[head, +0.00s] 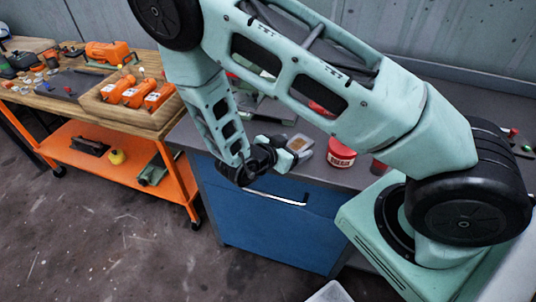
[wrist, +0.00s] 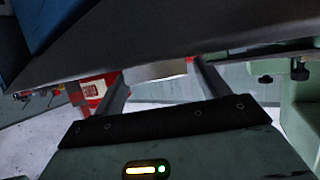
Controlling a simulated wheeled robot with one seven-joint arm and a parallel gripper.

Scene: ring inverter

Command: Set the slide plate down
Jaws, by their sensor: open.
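My gripper (head: 287,151) is over the front part of the grey counter (head: 345,178) in the head view, below my bent arm. In the wrist view my gripper (wrist: 157,74) shows two separated fingers, open. A small flat piece with a brownish face (head: 299,143) lies by the gripper in the head view. I cannot tell whether either is the slide plate. The wrist picture looks upside down, with the counter's dark surface (wrist: 170,38) across its top.
A red tub (head: 341,153) stands right of my gripper; a red labelled thing (wrist: 93,90) shows beside the left finger. The blue cabinet (head: 270,228) is below the counter. An orange cart (head: 120,160) with a wooden tray (head: 150,119) stands left. Floor in front is clear.

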